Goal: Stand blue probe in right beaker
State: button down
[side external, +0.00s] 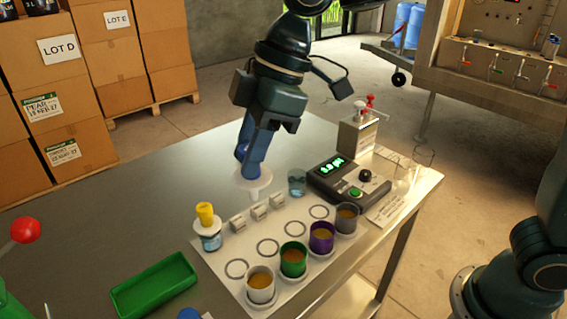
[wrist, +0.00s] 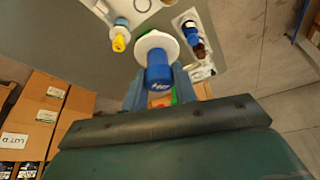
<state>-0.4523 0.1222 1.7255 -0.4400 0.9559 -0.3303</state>
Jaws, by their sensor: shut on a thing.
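My gripper (side external: 252,146) is shut on the blue probe (side external: 243,152) and holds it above the table. The probe's white disc collar (side external: 254,186) hangs below the fingers, and its lower tip is hidden. In the wrist view the blue probe (wrist: 159,70) is between the fingers, its white disc (wrist: 156,42) beyond. The right beaker (side external: 297,182) is clear glass with bluish liquid. It stands right of the probe, beside the meter, apart from it in the picture. The left beaker (side external: 211,242) holds the yellow probe (side external: 205,213), which also shows in the wrist view (wrist: 119,42).
A white mat (side external: 240,287) carries several coloured cups of brown liquid and white clips (side external: 257,212). The meter (side external: 347,182) with green digits stands behind right. A green tray (side external: 153,288) lies front left. The table left of the probe (side external: 150,205) is clear.

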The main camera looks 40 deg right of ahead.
jog(key=w+d+f, duration=0.5)
jog(key=w+d, duration=0.1)
jog(key=d, duration=0.5)
jog(key=w+d+f, duration=0.6)
jog(key=w+d, duration=0.1)
jog(key=d, duration=0.4)
jog(key=shift+d+f, duration=0.15)
jog(key=shift+d, duration=0.15)
jog(key=shift+w+f, duration=0.1)
jog(key=shift+f, duration=0.05)
jog(key=shift+f, duration=2.75)
jog(key=shift+f, duration=0.6)
jog(key=c, duration=1.4)
grip_release()
